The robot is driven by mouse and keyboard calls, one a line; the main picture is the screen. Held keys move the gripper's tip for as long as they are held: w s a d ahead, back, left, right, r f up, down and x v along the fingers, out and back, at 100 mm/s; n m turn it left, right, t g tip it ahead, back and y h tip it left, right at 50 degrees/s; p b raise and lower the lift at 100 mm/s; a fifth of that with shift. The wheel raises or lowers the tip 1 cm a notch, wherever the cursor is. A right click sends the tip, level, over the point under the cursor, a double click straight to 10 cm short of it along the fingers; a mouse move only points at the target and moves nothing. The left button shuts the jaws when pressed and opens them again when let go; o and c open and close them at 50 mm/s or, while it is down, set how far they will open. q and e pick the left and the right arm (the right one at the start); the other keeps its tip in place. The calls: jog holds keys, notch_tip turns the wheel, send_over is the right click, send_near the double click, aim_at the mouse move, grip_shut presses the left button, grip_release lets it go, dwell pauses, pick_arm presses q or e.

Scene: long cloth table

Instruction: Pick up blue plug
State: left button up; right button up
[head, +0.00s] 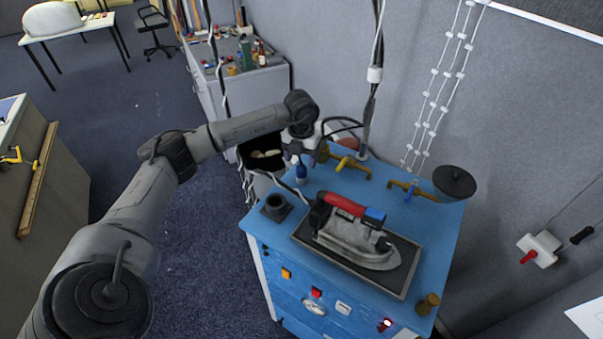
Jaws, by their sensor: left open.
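A small dark blue plug-like piece (301,172) shows at the back left corner of the blue-topped cabinet (330,180). My left gripper (301,157) is right above it, pointing down, with its jaws open. The fingers are small and partly lost against the dark parts behind. I cannot tell whether they touch the blue piece or are around it. My right gripper does not show.
A steam iron (350,240) with a red handle lies on a dark plate on the cabinet. Brass valves (350,165) and hanging cables stand close to my left gripper. A dark cup-like holder (275,206) stands at the left edge. A round black disc (454,181) is at the back right.

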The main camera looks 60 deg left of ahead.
aim_at(302, 165)
pick_arm(q)
jog(key=shift+w+a+f+p, duration=0.15)
jog(key=shift+f+p, duration=0.25)
jog(key=shift+f, duration=0.8)
jog(key=shift+w+a+f+p, duration=0.1)
jog(key=shift+f+p, duration=0.25)
jog(key=shift+f, duration=1.3)
jog(key=c, duration=0.9)
jog(key=shift+c, duration=0.8)
jog(key=shift+r, duration=0.1)
